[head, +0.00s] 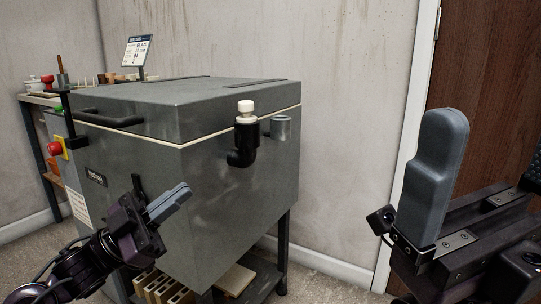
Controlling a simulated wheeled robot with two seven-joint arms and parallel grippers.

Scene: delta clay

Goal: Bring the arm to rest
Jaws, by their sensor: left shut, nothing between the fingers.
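My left gripper (183,192) is at the lower left, in front of the grey kiln's front face. Its two grey fingers lie together, pointing up and to the right, with nothing between them. Its arm comes in from the bottom left corner. My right gripper (445,140) is large and close at the right edge, with a grey finger pointing up. A second finger cannot be made out apart from it, so its opening is unclear. I see nothing held in it.
Kiln bricks (165,288) lie on the shelf below. A cluttered bench (38,100) stands at left, a brown door (490,70) at right.

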